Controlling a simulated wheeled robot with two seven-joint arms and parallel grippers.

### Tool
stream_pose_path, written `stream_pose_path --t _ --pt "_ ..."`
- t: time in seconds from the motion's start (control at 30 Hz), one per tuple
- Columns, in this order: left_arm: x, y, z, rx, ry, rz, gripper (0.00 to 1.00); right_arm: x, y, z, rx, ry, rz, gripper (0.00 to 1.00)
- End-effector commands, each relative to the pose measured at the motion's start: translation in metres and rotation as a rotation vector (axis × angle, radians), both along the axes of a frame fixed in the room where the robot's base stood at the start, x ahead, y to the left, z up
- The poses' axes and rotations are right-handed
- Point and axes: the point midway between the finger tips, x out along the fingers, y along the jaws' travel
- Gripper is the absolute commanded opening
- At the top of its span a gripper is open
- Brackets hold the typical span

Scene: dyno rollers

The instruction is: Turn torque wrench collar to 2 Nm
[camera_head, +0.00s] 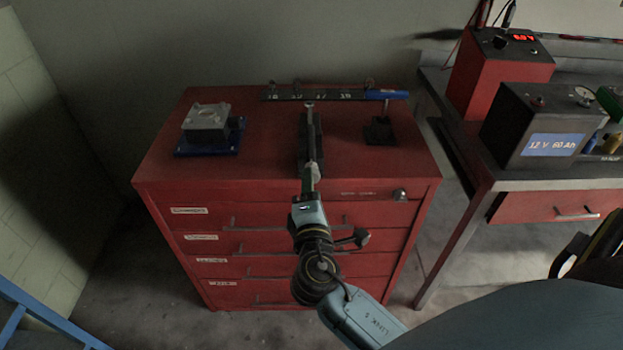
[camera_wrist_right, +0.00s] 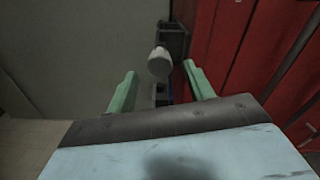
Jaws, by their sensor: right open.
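The torque wrench (camera_head: 311,150) lies lengthwise on a dark stand (camera_head: 303,135) in the middle of the red cabinet's top, its near end toward me. A pale grey rounded end (camera_head: 315,170) shows there, and in the right wrist view a grey knob (camera_wrist_right: 159,64) lies ahead, between the directions of the green fingers. I cannot read any scale on it. My right gripper (camera_head: 311,184) is open at the cabinet's front edge, close to that near end. In the wrist view its fingers (camera_wrist_right: 160,78) stand apart on either side, with no clear contact. My left gripper is not in view.
The red cabinet (camera_head: 260,165) carries a grey block on a blue base (camera_head: 209,125) at left, a dark labelled rail (camera_head: 315,94) at the back and a small black stand (camera_head: 379,131) at right. A workbench (camera_head: 475,165) with a battery box (camera_head: 535,125) stands at right.

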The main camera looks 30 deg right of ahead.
Motion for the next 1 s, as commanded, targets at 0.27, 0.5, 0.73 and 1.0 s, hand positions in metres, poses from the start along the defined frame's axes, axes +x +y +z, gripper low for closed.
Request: stream_pose_path --t 0.27,0.5,0.73,1.0 --pt "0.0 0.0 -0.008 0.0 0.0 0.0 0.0 -0.054 0.033 -0.002 0.003 0.003 0.001 0.53" --pt "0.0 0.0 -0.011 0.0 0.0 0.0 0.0 -0.077 0.047 0.0 0.002 0.0 0.001 0.53" --pt "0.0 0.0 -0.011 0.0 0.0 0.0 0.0 -0.08 0.049 0.0 0.002 0.0 0.0 0.53" --pt "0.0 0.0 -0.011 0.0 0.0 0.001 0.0 -0.079 0.048 0.0 0.001 -0.001 0.0 0.53"
